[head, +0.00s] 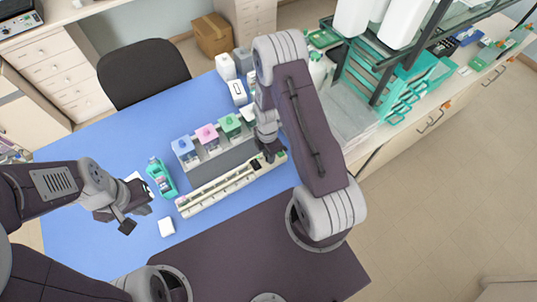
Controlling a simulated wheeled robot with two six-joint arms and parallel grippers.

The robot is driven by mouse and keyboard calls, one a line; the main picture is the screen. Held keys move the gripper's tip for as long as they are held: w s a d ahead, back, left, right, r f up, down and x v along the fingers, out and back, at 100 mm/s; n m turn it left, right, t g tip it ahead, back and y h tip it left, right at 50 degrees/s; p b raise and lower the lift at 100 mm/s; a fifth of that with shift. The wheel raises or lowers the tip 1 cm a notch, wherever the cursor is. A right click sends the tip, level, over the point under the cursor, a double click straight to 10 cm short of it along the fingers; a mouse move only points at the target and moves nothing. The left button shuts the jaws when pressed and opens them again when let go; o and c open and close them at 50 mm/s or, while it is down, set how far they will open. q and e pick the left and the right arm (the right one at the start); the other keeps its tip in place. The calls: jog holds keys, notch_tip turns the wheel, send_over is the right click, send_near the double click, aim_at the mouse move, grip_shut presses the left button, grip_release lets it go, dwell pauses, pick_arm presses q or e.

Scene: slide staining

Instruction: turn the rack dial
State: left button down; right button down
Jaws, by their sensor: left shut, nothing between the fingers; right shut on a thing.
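The long cream rack (215,194) lies slantwise on the blue table top, in front of a grey stand (222,158) with blue, pink and green-topped bottles. My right gripper (269,156) reaches down to the right end of the rack, beside a small green part (282,155). It is shut on the rack dial, which its fingers and arm hide almost fully. How far the dial is turned cannot be seen. My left gripper (127,226) is shut and empty, above the left part of the table, apart from the rack.
A small white block (166,227) lies between my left gripper and the rack. White and grey containers (226,67) stand at the back.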

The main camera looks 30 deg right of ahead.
jog(key=m, duration=0.3)
jog(key=shift+b, duration=0.4)
jog(key=shift+m+b, duration=0.35)
jog(key=shift+m, duration=1.35)
jog(key=c, duration=1.2)
grip_release()
notch_tip(320, 180, up, 8)
jog(key=shift+w+d+b, duration=0.15)
jog(key=shift+b, duration=0.75)
jog(key=shift+r, duration=0.55)
